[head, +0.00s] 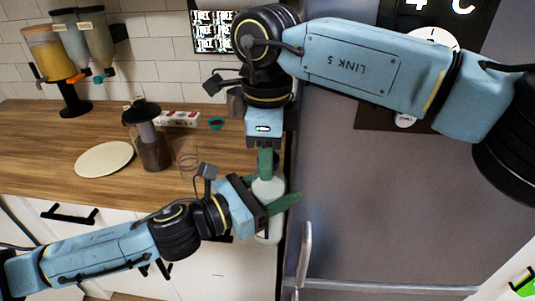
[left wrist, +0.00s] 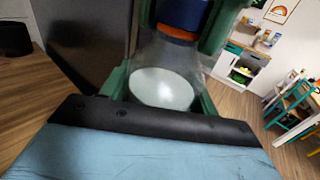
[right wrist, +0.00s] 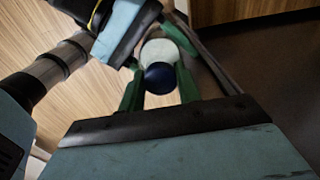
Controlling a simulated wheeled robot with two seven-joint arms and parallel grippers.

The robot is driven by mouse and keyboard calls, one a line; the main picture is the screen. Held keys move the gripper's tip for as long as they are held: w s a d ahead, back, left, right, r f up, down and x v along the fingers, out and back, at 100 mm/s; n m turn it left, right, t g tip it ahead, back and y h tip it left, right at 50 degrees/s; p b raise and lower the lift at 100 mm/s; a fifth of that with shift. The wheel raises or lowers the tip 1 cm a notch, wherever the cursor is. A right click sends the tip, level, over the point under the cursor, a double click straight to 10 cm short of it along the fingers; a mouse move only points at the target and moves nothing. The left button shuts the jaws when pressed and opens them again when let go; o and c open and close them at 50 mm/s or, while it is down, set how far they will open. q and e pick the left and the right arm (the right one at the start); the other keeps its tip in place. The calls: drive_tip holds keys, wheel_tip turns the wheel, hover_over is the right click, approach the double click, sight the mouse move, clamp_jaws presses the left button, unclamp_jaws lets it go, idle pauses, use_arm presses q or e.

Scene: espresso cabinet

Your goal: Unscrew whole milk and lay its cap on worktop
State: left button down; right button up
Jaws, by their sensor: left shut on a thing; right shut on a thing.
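The whole milk bottle (head: 268,188) is a clear bottle with white milk in it, in front of the cabinet beside the fridge. My left gripper (head: 272,207) is shut around its body; the milk (left wrist: 162,88) shows between the green fingers in the left wrist view. The dark blue cap (right wrist: 160,78) sits at the bottle's neck, above an orange ring (left wrist: 177,34). My right gripper (right wrist: 159,92) comes from above and is shut on the cap. In the head view the right fingers hide the cap. I cannot tell how far it is turned.
The wooden worktop (head: 50,135) lies left of the bottle, with a pale plate (head: 103,160), a dark-lidded jug (head: 150,145), a clear glass (head: 188,158), a box (head: 178,119) and a teal bowl (head: 216,123). The grey fridge (head: 400,200) stands close on the right.

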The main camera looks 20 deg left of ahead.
drive_tip(key=shift+n, duration=1)
drive_tip(key=shift+r, duration=0.1)
drive_tip(key=shift+r, duration=1)
